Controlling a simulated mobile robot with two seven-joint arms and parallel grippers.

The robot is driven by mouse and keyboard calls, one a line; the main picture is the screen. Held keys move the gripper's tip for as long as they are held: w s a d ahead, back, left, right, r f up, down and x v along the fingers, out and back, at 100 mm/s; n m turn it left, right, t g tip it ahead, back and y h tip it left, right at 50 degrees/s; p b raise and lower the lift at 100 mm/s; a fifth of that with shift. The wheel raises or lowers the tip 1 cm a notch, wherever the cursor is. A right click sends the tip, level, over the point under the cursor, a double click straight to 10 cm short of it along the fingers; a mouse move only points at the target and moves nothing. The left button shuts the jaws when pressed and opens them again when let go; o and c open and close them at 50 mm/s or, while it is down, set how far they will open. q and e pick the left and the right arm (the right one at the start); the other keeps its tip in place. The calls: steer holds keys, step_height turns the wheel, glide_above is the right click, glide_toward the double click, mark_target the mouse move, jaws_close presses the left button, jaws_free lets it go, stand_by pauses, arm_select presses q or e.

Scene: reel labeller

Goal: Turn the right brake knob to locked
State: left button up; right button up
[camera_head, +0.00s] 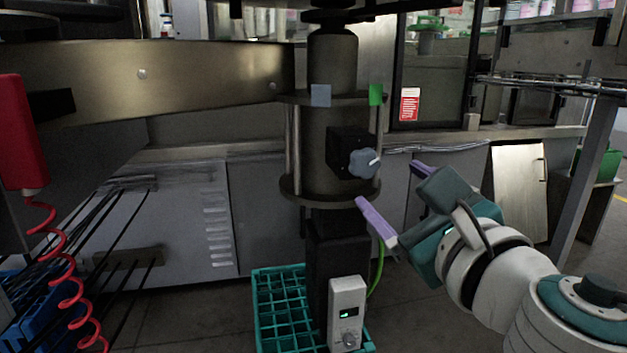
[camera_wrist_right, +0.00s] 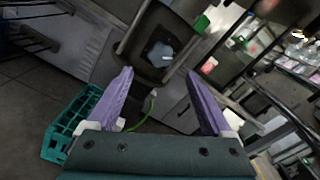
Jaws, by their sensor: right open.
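The brake knob (camera_head: 363,162) is a grey-blue lobed knob with a white pointer mark, on a black block (camera_head: 345,150) on the side of the dark metal column. The pointer points right and slightly up. A blue-grey tag (camera_head: 320,95) and a green tag (camera_head: 376,94) sit on the flange above it. My right gripper (camera_head: 389,182) is open and empty, with purple fingers, below and right of the knob and apart from it. In the right wrist view the knob (camera_wrist_right: 160,54) shows ahead, beyond and between the fingertips (camera_wrist_right: 160,72). My left gripper is not in view.
A grey control box (camera_head: 347,312) with a green display stands below the column, near a teal crate (camera_head: 262,325). A red handle (camera_head: 22,130) with a coiled red cord hangs at left. A broad metal beam (camera_head: 180,75) extends left from the column.

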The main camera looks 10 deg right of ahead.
mark_target(367, 165)
steer(key=w+b, duration=0.2)
steer(key=w, duration=0.6)
steer(key=shift+a+b, duration=0.15)
steer(key=shift+b, duration=0.25)
steer(key=shift+w+r, duration=0.1)
steer(key=shift+w, duration=0.3)
steer(key=shift+c, duration=0.3)
jaws_close()
